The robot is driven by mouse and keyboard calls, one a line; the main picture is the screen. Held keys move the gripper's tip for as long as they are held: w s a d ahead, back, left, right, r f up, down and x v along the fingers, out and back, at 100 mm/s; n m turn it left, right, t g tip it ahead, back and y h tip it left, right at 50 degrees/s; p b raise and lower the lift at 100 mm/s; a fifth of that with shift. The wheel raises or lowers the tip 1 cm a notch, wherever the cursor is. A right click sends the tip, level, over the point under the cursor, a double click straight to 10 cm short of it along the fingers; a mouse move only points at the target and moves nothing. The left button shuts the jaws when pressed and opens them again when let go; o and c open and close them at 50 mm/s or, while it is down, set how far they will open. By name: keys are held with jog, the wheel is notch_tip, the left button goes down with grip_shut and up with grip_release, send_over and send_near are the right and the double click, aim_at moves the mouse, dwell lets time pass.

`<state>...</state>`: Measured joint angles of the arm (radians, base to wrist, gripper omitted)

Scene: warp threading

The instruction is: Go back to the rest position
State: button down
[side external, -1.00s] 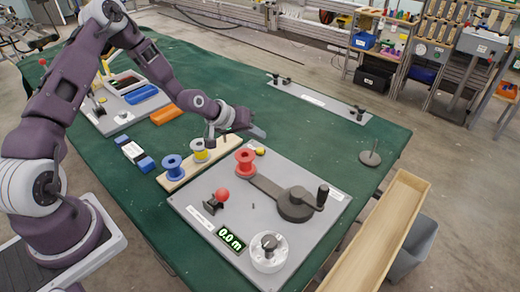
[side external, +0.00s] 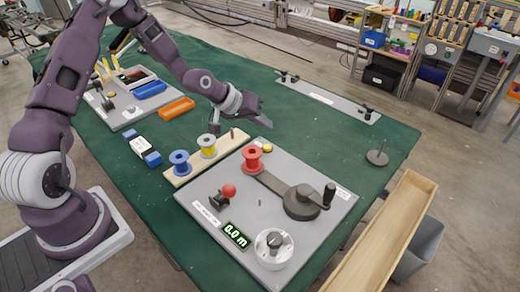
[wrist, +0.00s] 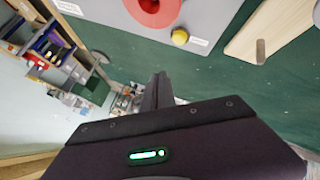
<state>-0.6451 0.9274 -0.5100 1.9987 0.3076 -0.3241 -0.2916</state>
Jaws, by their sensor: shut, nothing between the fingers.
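My gripper (side external: 262,119) hangs in the air above the green table, just behind the wooden spool rack (side external: 232,138) and the grey winding board (side external: 325,223). In the wrist view its fingertips (wrist: 160,84) are together with nothing held. A red spool (side external: 252,159) stands on the winding board at one end of the dark crank arm (side external: 272,182). It also shows at the top of the wrist view (wrist: 150,8). A blue spool (side external: 180,163) and a yellow spool (side external: 208,147) stand on the rack, where one peg (side external: 234,133) is bare.
A display (side external: 237,236) on the board reads 0.0 m. A red-knobbed lever (side external: 228,191) and a crank handle (side external: 328,192) stick up from it. A grey plate (side external: 325,98) lies at the back. A wooden trough (side external: 388,232) runs along the right. Open green table lies between.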

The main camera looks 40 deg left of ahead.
jog(key=s+d+r+m+g+y, duration=0.2)
jog(key=s+r+m+y, duration=0.2)
jog(key=s+r, duration=1.2)
jog(key=s+d+r, duration=0.2)
jog(key=s+r, duration=0.1)
jog(key=s, duration=0.7)
jog(key=s+d+r+h, duration=0.1)
jog(key=s+r, duration=0.2)
jog(key=s, duration=0.7)
jog(key=shift+d+m+g, duration=0.35)
jog(key=shift+m+g, duration=0.05)
